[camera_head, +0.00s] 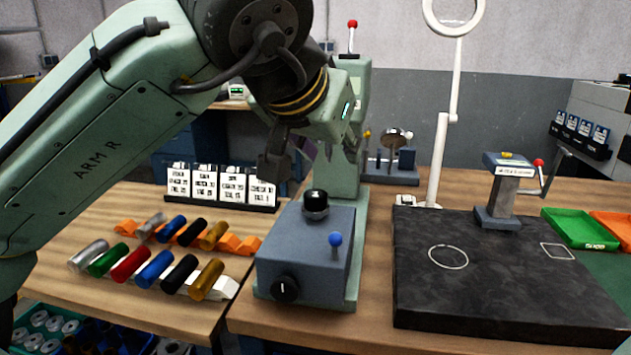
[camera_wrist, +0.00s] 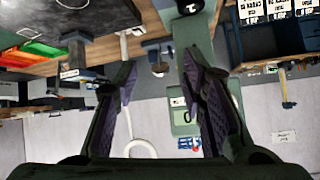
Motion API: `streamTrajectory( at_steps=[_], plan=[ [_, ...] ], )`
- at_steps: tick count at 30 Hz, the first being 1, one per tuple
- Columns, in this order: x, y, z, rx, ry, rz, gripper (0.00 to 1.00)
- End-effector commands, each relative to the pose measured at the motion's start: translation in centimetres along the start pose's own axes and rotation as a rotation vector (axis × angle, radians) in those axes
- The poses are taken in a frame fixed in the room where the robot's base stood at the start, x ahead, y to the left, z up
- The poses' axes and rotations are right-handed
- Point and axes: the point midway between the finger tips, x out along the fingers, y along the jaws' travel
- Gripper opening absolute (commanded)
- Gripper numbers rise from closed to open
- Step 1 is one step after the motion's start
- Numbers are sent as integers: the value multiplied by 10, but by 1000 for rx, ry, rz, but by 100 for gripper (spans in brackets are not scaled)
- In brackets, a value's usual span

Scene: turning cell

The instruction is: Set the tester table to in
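The tester has a pale green column (camera_head: 349,150) with a red-ball lever (camera_head: 352,25) on top. At its foot sits a blue-grey box (camera_head: 310,262), likely the tester table, bearing a round black piece (camera_head: 315,203). A blue-ball lever (camera_head: 336,240) stands on the box's right part, and a black dial (camera_head: 285,289) is on its front. My gripper (camera_head: 290,158) is above and left of the box, apart from it. In the wrist view my gripper (camera_wrist: 160,100) is open and empty, with the green column (camera_wrist: 188,65) beyond the fingers.
A black plate (camera_head: 490,285) with a grey crank stand (camera_head: 503,195) lies on the right. A white lamp post (camera_head: 440,160) rises behind it. Coloured cylinders (camera_head: 153,268) lie in rows on the left, before white label cards (camera_head: 221,187). Green (camera_head: 580,230) and orange trays are far right.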

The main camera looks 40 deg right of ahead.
Motion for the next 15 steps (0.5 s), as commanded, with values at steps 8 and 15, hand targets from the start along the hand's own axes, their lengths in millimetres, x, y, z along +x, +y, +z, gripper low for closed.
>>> streamTrajectory(
  at_steps=[8, 15],
  plan=[
    [-6, 35, 49, -1, -479, -78, 38],
    [9, 35, 65, -4, -524, -89, 38]
  ],
)
